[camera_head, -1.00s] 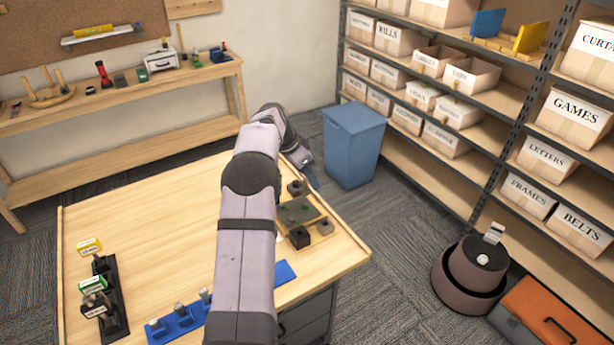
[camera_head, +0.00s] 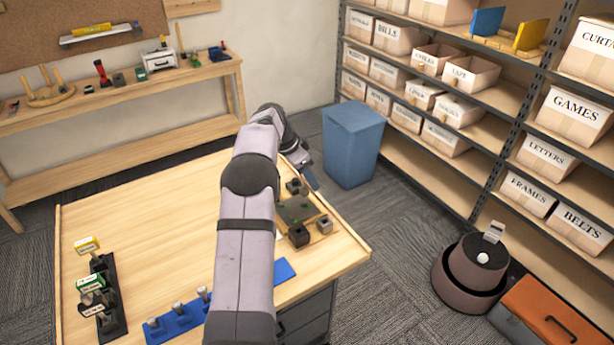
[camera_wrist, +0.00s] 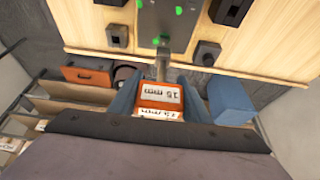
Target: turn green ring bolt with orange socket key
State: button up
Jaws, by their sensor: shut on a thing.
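My gripper (camera_wrist: 161,98) is shut on the orange socket key (camera_wrist: 160,92), whose handle bears a white label reading 15 mm. The key's grey shaft (camera_wrist: 161,68) points away from the fingers toward a dark plate (camera_wrist: 172,28) with several green spots. One green spot (camera_wrist: 163,41) lies close to the key's tip; I cannot tell whether they touch or which spot is the green ring bolt. In the head view the plate (camera_head: 297,211) lies near the table's right corner. My gripper (camera_head: 309,176) is beside its far end, and the key is hidden there.
Dark blocks (camera_wrist: 207,53) (camera_wrist: 117,36) stand around the plate. A black rack (camera_head: 109,290) with yellow- and green-labelled keys stands at the table's left, and a blue rack (camera_head: 180,325) at the front. A blue bin (camera_head: 352,145) stands beyond the table. The table's middle left is clear.

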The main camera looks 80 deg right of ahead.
aim_at(307, 188)
jog(key=shift+f+b, duration=1.85)
jog(key=shift+f, duration=0.7)
jog(key=shift+n+t+h+b, duration=0.35)
jog(key=shift+n+b, duration=0.2)
jog(key=shift+n, duration=0.65)
jog(key=shift+w+d+r+n+t, duration=0.15)
jog(key=shift+n+t, duration=0.3)
jog(key=shift+n, duration=0.65)
jog(key=n+t+p, duration=0.1)
jog(key=n, duration=0.1)
jog(key=n+t+p, duration=0.1)
jog(key=n+p, duration=0.1)
jog(key=n, duration=0.1)
jog(key=shift+w+r+h, duration=0.1)
jog(key=shift+w+h, duration=0.1)
jog(key=shift+h, duration=0.15)
jog(key=n, duration=0.1)
jog(key=n+t, duration=0.1)
jog(key=n, duration=0.1)
jog(key=n+t+b, duration=0.1)
jog(key=shift+w+f+n, duration=0.2)
jog(key=shift+f+n, duration=0.05)
jog(key=shift+n, duration=0.15)
jog(key=shift+w+r+n+t+y+b, duration=0.15)
jog(key=shift+n+t+y+b, duration=0.4)
jog(key=shift+n, duration=1.05)
